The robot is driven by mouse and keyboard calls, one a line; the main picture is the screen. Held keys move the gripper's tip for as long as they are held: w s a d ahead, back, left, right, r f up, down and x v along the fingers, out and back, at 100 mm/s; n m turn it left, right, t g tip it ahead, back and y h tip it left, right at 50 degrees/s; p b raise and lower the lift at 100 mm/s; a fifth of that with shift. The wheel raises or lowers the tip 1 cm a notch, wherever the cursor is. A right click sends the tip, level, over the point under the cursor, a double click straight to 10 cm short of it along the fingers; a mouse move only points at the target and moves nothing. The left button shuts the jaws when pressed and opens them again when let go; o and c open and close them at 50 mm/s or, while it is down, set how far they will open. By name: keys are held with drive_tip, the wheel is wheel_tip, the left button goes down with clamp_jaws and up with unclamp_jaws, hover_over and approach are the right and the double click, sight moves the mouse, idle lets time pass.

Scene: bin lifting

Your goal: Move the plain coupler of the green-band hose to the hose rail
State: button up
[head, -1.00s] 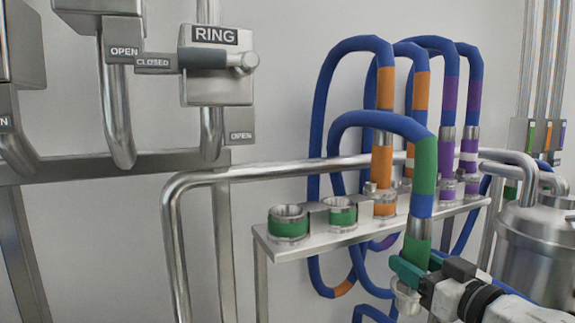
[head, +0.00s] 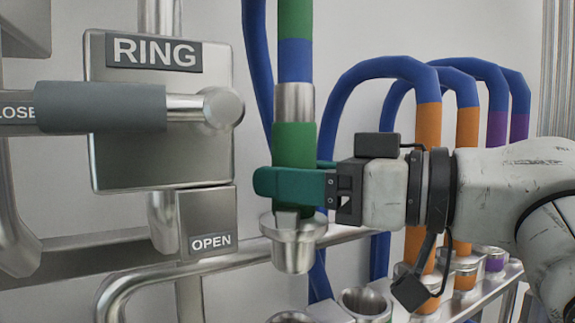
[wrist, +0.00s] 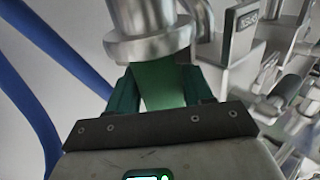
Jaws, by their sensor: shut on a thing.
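My gripper (head: 291,180), with green fingers, is shut around the green band of the blue hose's coupler (head: 293,248). The coupler hangs upright, metal mouth down, with no white band visible on it. In the wrist view the green band (wrist: 163,85) sits between my gripper's fingers (wrist: 162,92), with the metal end (wrist: 146,25) beyond. The hose rail (head: 512,272) lies below and to the right. Two empty sockets show at its near end, one (head: 365,302) below right of the coupler, the other (head: 290,317) cut off by the bottom edge.
Orange-band hoses (head: 428,130) and purple-band hoses (head: 519,120) stand in the rail to the right, behind my arm. A RING valve panel (head: 155,140) with a grey handle (head: 100,108) is close on the left. A bent pipe (head: 125,285) runs below the panel.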

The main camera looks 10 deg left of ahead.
sight(296, 270)
drive_tip(key=shift+w+f, duration=0.15)
drive_tip(key=shift+w, duration=0.15)
drive_tip(key=shift+s+f+b, duration=0.1)
drive_tip(key=shift+f+b, duration=1.8)
drive_tip(key=shift+f, duration=0.35)
drive_tip(key=shift+f, duration=0.15)
drive_tip(key=shift+f+b, duration=1.2)
drive_tip(key=shift+f, duration=0.25)
drive_tip(key=shift+f, duration=0.15)
drive_tip(key=shift+f+b, duration=0.8)
drive_tip(key=shift+f, duration=0.15)
drive_tip(key=shift+f+b, duration=0.85)
drive_tip(key=shift+f, duration=0.35)
drive_tip(key=o, duration=1.4)
drive_tip(key=shift+c, duration=0.2)
